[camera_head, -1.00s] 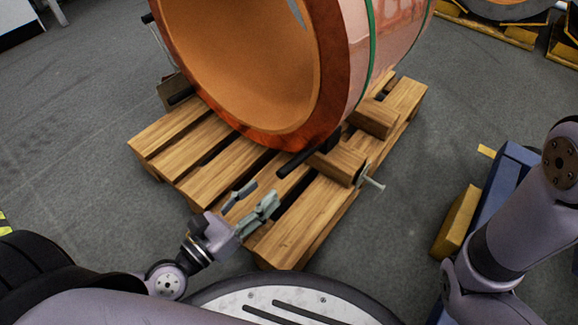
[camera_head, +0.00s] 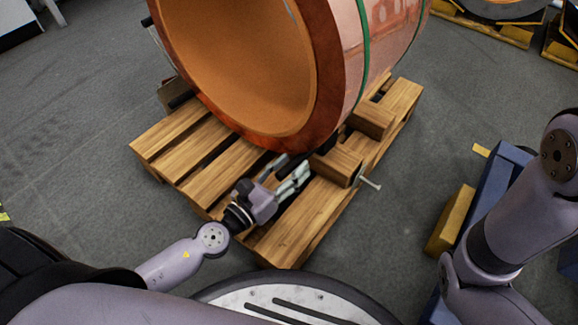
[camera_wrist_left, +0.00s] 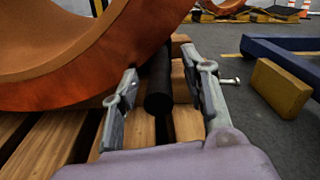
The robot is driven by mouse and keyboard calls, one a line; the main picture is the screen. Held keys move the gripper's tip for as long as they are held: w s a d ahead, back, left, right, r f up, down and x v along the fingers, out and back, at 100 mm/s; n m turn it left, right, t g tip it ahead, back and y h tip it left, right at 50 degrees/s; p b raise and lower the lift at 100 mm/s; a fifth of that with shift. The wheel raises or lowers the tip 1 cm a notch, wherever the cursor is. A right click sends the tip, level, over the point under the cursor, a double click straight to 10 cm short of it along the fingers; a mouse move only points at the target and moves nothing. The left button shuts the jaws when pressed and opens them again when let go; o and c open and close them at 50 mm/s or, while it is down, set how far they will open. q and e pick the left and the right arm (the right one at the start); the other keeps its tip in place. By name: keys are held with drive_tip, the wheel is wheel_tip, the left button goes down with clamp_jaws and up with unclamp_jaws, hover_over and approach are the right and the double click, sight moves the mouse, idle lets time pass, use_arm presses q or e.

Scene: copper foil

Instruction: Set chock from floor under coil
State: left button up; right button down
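The big copper coil (camera_head: 325,80) lies on its side on a wooden pallet (camera_head: 290,235). A wooden chock (camera_head: 338,165) sits on the pallet at the coil's lower right edge, with a black bar at its near end; whether it touches the coil, I cannot tell. A second wooden block (camera_head: 372,120) lies behind it. My left gripper (camera_head: 292,168) is open, low over the pallet. In the left wrist view its fingers (camera_wrist_left: 163,100) stand on either side of the black bar (camera_wrist_left: 160,80), with gaps showing. My right gripper is out of view.
A yellow block (camera_head: 450,220) stands on the floor beside a blue frame (camera_head: 500,190), near my right arm. A metal bolt (camera_head: 370,182) sticks out by the chock. More coils stand at the far right.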

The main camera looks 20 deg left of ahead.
use_arm(q)
clamp_jaws()
idle(0.3)
idle(0.3)
unclamp_jaws()
